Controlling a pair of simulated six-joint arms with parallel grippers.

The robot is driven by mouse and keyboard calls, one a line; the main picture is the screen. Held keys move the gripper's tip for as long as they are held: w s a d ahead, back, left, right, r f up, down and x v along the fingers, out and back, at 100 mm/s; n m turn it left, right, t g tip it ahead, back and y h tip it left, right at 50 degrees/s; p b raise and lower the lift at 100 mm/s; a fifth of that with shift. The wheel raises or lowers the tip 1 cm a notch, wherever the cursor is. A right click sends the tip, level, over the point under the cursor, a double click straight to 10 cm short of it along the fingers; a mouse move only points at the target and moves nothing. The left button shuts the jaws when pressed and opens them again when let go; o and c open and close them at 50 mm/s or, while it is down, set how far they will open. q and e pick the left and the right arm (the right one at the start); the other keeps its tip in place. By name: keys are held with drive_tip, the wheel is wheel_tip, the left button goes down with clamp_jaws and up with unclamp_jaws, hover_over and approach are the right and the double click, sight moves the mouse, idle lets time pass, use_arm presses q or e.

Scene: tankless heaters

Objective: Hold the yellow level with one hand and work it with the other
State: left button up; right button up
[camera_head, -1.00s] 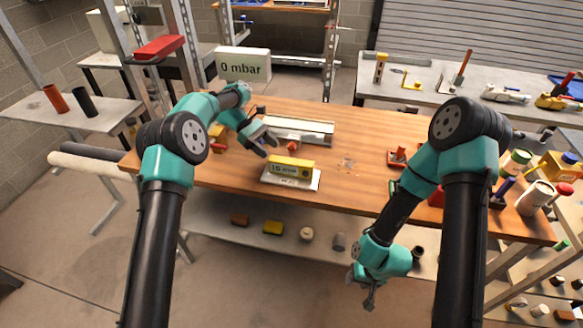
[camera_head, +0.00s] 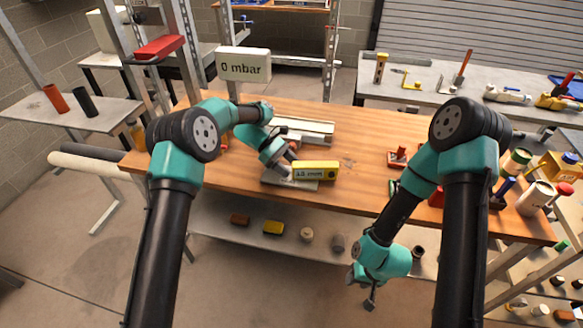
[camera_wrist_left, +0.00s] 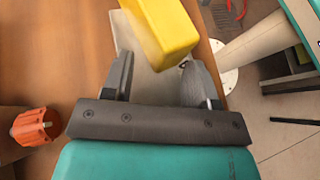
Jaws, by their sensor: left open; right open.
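The yellow level (camera_head: 330,168) lies on the wooden bench, partly over a pale sheet (camera_head: 303,186), with a label on its near side. In the left wrist view the yellow level (camera_wrist_left: 165,25) shows just beyond the fingertips, nearer the right finger. My left gripper (camera_head: 287,168) is open at the level's left end; the level is not clearly between the fingers. The left gripper also shows in the wrist view (camera_wrist_left: 157,75). My right gripper (camera_head: 368,300) is open and empty, low in front of the bench, away from the level.
A long pale rail (camera_head: 305,128) lies behind the level. A red object (camera_head: 397,157) sits to its right, and jars and bottles (camera_head: 535,196) crowd the bench's right end. An orange knob (camera_wrist_left: 37,127) shows in the wrist view.

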use_arm(q)
drive_tip(key=shift+c, duration=0.4)
clamp_jaws()
drive_tip(key=o, duration=0.6)
unclamp_jaws()
idle(0.4)
